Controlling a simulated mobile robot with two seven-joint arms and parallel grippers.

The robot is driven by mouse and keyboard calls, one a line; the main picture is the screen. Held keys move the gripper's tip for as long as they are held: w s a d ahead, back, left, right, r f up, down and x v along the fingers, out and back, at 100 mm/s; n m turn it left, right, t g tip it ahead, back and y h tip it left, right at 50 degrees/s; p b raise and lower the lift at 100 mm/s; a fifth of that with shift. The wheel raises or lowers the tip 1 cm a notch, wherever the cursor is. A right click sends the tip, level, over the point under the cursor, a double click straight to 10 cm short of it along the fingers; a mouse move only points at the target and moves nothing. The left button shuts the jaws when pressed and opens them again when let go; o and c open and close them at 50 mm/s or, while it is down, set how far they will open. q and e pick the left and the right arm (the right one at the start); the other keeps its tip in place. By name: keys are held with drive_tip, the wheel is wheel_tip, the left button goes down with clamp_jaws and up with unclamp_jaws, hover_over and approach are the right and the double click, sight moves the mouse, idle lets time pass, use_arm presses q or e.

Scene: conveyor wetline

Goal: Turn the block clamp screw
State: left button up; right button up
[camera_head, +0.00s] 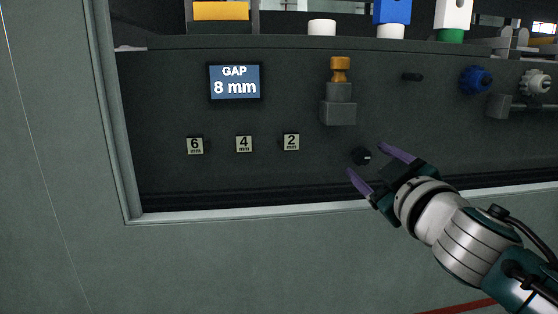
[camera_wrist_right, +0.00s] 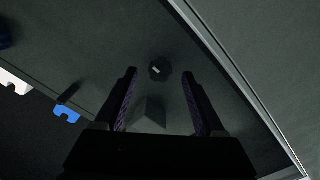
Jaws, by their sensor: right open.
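The small black screw knob (camera_head: 361,156), with a pale mark on its face, sits on the dark panel below and right of the grey stepped block (camera_head: 338,112) with its orange top. I take this knob to be the block clamp screw. My right gripper (camera_head: 367,160) is open, its purple fingers spread on either side of the knob in the head view. In the right wrist view the knob (camera_wrist_right: 159,70) shows just beyond and between the fingertips, seemingly not gripped. The open right gripper (camera_wrist_right: 164,88) also shows there. My left gripper is not in view.
A display (camera_head: 234,82) reads "GAP 8 mm". Tags for 6 mm (camera_head: 195,146), 4 mm (camera_head: 244,144) and 2 mm (camera_head: 291,142) line the panel. A black peg (camera_head: 412,77) and a blue knob (camera_head: 476,80) are at the right. A pale frame edge (camera_head: 250,213) borders the panel below.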

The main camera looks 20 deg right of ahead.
sight(360, 155)
drive_tip(key=shift+x, duration=1.35)
drive_tip(key=shift+c, duration=0.4)
clamp_jaws()
